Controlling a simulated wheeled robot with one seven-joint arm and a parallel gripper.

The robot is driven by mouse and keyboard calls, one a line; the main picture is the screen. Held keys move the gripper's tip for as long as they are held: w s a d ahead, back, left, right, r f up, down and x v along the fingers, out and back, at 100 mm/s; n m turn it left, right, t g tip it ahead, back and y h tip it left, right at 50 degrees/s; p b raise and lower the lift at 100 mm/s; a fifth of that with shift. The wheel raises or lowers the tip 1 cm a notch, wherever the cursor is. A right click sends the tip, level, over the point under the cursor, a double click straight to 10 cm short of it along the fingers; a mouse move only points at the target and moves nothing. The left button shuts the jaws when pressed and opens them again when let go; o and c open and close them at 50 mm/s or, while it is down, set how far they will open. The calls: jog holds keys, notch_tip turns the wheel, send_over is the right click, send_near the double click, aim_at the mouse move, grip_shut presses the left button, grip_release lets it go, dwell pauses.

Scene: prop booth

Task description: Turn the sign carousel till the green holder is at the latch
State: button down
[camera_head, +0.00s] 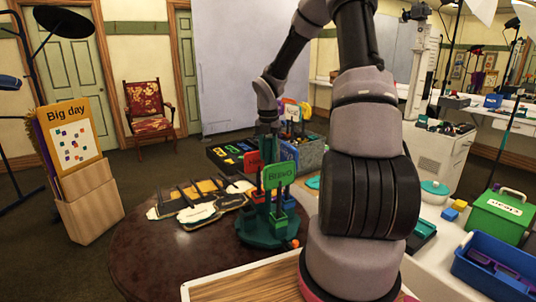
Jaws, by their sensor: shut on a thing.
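The sign carousel (268,238) is a dark green round stand on the brown round table, with upright holders around it. A green sign (280,174) with lettering faces me at its front. A red sign (253,162) stands at its left and a blue sign (289,153) behind on the right. A small orange piece (294,243), perhaps the latch, is at the base's front right. My gripper (268,147) points down at the carousel's top between the signs and is shut on part of it. Its fingertips and the gripped part are hard to make out.
A grey bin (312,152) and a black tray of coloured items stand behind. A wooden-topped tray edge (235,287) is in front. My arm covers the right side.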

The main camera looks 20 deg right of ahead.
jog(key=shift+w+r+n, duration=0.1)
jog(key=shift+n, duration=0.6)
jog(key=shift+c, duration=2.4)
grip_release()
notch_tip(320, 180, up, 11)
jog(key=shift+f, duration=0.1)
